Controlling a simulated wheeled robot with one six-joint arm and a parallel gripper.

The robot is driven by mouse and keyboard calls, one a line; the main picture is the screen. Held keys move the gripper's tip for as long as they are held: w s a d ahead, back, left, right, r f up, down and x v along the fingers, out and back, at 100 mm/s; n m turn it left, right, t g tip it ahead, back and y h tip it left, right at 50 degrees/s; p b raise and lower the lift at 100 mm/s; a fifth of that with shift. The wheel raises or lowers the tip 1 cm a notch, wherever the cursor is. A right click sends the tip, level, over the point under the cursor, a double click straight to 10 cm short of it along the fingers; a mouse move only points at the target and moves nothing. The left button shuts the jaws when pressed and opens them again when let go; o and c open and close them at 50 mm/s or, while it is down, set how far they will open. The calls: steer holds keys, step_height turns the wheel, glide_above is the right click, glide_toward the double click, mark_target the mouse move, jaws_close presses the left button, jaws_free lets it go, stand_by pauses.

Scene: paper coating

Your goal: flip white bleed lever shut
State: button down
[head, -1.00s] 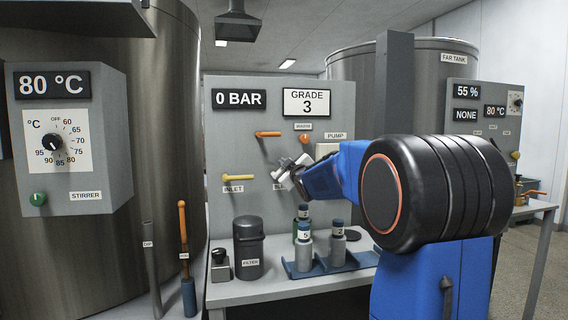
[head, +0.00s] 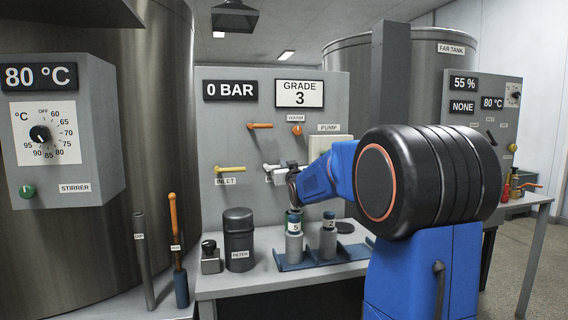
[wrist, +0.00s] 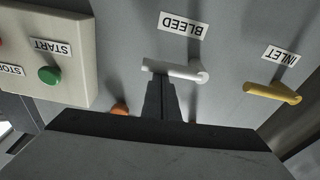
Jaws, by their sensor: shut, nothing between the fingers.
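The white bleed lever (wrist: 175,69) lies nearly level on the grey panel, with its pivot at the right end in the wrist view, where the panel appears upside down. The BLEED label (wrist: 183,25) is beside it. My gripper (wrist: 160,84) is shut and empty; its dark fingertips are at the lever's side, near the middle to free end. I cannot tell whether they touch. In the head view, the lever's pivot end (head: 267,167) shows left of my gripper (head: 279,174), which hides part of the lever and its label.
The yellow inlet lever (head: 230,169) is close on the left in the head view; an orange lever (head: 260,125) is above. The pump box (wrist: 45,55) has a green START button. Bottles in a blue rack (head: 312,263) and a black filter canister (head: 239,240) stand below.

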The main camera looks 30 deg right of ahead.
steer(key=shift+f, duration=0.25)
stand_by(0.4)
step_height(320, 180, up, 4)
steer(key=v, duration=0.9)
stand_by(0.4)
steer(key=shift+s+a, duration=0.1)
steer(key=shift+s, duration=0.05)
